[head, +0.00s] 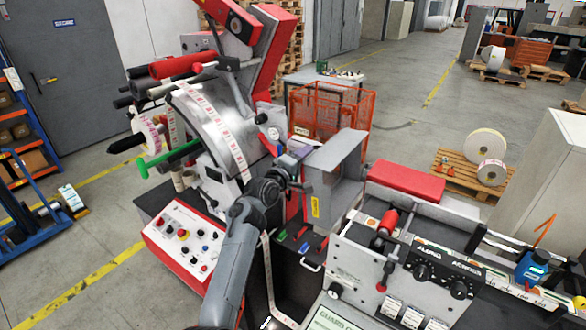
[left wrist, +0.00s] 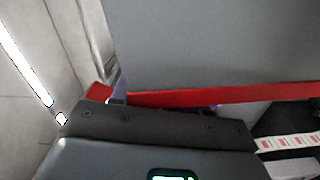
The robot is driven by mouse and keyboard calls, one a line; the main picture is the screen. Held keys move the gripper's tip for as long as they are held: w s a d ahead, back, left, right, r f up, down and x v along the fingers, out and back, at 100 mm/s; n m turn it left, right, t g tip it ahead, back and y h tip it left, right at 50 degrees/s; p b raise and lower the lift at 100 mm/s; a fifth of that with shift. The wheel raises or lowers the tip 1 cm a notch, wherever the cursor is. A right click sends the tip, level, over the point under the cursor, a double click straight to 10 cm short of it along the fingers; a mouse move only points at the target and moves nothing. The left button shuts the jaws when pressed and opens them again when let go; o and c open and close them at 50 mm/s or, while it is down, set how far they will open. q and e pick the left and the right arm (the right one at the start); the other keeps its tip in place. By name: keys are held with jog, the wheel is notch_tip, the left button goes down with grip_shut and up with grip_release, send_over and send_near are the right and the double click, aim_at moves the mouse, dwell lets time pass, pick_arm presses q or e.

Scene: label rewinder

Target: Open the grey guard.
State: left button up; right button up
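The grey guard (head: 333,187) is a box-like grey cover in the middle of the machine in the head view, beside the label path. My left arm comes up from the bottom, and my left gripper (head: 297,181) is at the guard's left side. In the left wrist view a large flat grey panel (left wrist: 220,45), seemingly the guard, fills the top right. The dark gripper body (left wrist: 150,125) is close in front of it. The fingertips do not show clearly, so I cannot tell if they touch the guard. My right gripper is not in view.
A red control panel (head: 183,246) with buttons stands left of my arm. A red block (head: 404,178) and a unit with black knobs (head: 425,272) are to the right. An orange mesh bin (head: 330,108) stands behind. A label strip (left wrist: 287,142) runs at right in the wrist view.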

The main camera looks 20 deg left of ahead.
pick_arm(q)
jog(key=b+v, duration=0.2)
jog(key=v, duration=0.8)
jog(key=shift+s, duration=0.15)
jog(key=shift+a, duration=0.1)
jog(key=shift+c, duration=0.4)
